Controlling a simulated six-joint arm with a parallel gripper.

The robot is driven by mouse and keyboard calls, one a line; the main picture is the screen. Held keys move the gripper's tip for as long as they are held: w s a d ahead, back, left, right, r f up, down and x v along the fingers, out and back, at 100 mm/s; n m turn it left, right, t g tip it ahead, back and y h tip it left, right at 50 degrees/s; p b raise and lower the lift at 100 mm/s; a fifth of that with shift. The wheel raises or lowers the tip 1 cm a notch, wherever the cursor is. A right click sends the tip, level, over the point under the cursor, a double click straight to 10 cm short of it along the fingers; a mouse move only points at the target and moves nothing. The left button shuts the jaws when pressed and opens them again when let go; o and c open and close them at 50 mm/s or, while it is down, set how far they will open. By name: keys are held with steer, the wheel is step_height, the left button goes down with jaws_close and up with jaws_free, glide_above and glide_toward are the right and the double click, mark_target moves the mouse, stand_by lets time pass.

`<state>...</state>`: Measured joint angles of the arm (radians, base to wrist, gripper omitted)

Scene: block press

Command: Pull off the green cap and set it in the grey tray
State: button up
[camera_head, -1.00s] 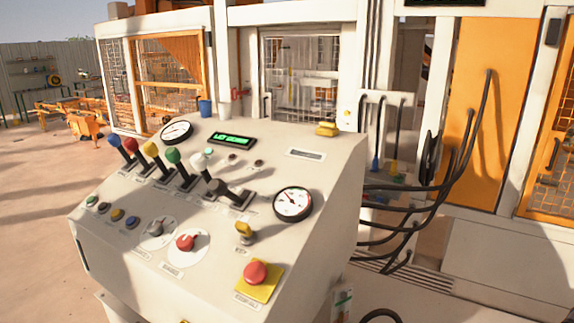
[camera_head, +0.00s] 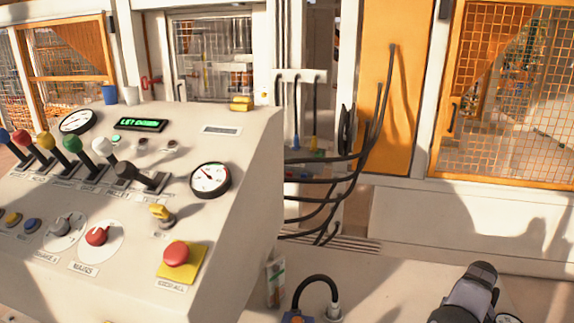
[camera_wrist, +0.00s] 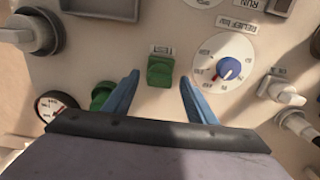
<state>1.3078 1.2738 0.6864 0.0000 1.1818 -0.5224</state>
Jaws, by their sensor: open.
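In the wrist view, a small green block-like cap (camera_wrist: 160,71) sits on the pale panel beside a TEST label. My gripper (camera_wrist: 160,77) has two blue fingers spread apart, with the cap seen between their tips. No contact shows, and I cannot tell how far the tips stand off the panel. A second, round green part (camera_wrist: 102,94) lies partly behind the left finger. I cannot make out a grey tray in either current view. My gripper's fingers do not show in the head view.
Around the cap in the wrist view are a blue relief dial (camera_wrist: 229,68), a gauge (camera_wrist: 57,106), a grey knob (camera_wrist: 32,33) and white fittings (camera_wrist: 285,91). The head view shows a console (camera_head: 235,135) with levers, and black hoses (camera_head: 345,175) beside it.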

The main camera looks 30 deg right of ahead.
steer(key=shift+f+b, duration=0.3)
steer(key=shift+f, duration=0.45)
stand_by(0.9)
steer(key=shift+c, duration=0.4)
jaws_close()
steer(key=shift+r, duration=0.25)
steer(key=shift+r+p, duration=1.6)
steer(key=shift+r, duration=1.15)
